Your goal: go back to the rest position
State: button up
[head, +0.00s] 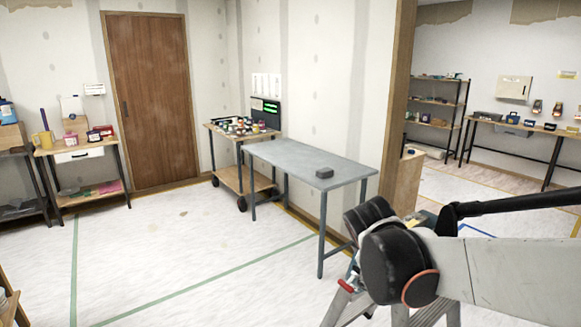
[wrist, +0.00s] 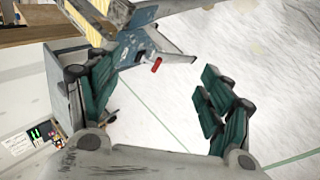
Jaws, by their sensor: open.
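My gripper (wrist: 160,97) shows in the wrist view with its green-padded fingers spread wide apart. Nothing is held between them, and pale floor shows in the gap. In the head view my arm reaches in from the lower right, and its fingers cannot be made out there. A dark grey block (head: 324,173) lies on the grey metal table (head: 290,155), near its right end, apart from my arm.
A wheeled cart (head: 247,176) with small coloured items stands behind the table. A wooden side table (head: 85,152) stands left of the brown door (head: 149,100). A wooden post (head: 394,100) rises right of the table. The floor (head: 170,240) at left centre is clear.

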jog(key=s+m+t+y, duration=0.1)
jog(key=s+m+y, duration=0.3)
jog(key=s+m, duration=0.6)
jog(key=s, duration=1)
jog(key=shift+s+a, duration=0.25)
jog(key=shift+a, duration=0.1)
